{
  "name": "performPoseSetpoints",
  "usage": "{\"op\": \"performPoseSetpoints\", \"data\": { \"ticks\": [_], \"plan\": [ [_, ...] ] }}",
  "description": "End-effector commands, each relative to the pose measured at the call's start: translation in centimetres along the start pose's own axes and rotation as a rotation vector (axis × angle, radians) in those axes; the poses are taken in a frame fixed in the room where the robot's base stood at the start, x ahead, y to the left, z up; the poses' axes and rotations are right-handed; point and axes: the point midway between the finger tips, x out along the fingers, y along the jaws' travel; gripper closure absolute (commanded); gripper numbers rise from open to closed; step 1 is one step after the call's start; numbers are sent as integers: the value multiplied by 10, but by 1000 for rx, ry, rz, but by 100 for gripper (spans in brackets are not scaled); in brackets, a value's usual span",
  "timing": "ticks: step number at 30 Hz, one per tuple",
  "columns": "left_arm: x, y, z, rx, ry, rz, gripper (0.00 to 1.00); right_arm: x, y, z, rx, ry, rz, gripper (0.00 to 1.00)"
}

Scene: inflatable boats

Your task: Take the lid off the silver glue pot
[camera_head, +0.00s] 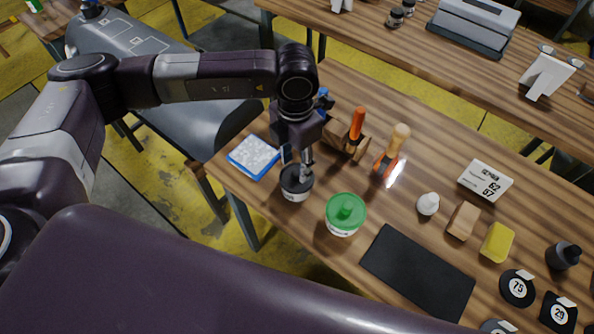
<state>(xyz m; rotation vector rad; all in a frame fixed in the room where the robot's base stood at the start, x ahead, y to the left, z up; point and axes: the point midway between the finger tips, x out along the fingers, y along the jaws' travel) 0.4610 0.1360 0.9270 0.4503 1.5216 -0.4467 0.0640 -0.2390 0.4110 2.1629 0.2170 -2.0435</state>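A small pot with a dark lid and a pale silver-grey body (297,195) stands upright on the wooden table near its left front edge. It looks like the silver glue pot. My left gripper (300,168) points down right over it, with its fingers at the middle of the lid (290,183). The fingers hide part of the lid, and whether they are closed on it cannot be told. The lid appears seated on the pot. My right gripper is not in view.
A green-lidded tub (345,213) stands close on the right. A blue-edged pad (253,157) lies left of the pot. A wooden tool holder (338,137) is behind, beside a brush (391,153). A black mat (417,273) lies front right.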

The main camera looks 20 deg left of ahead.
Motion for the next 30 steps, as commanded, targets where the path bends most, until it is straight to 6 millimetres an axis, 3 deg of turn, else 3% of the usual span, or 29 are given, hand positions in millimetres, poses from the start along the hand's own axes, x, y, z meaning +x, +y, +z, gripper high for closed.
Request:
{"op": "performPoseSetpoints", "data": {
  "ticks": [1,6,12,15,24,30],
  "plan": [
    [4,-2,-3,0,5,-2,61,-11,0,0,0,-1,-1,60],
    [27,-2,-2,0,2,-1,61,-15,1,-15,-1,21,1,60],
    [32,-2,-1,0,-1,-1,61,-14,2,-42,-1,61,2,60],
    [32,-2,-1,0,0,-2,64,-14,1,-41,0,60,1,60],
    [32,-2,-1,0,0,-1,97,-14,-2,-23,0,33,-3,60],
    [31,-2,-1,0,0,-1,97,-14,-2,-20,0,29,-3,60]
  ]
}}
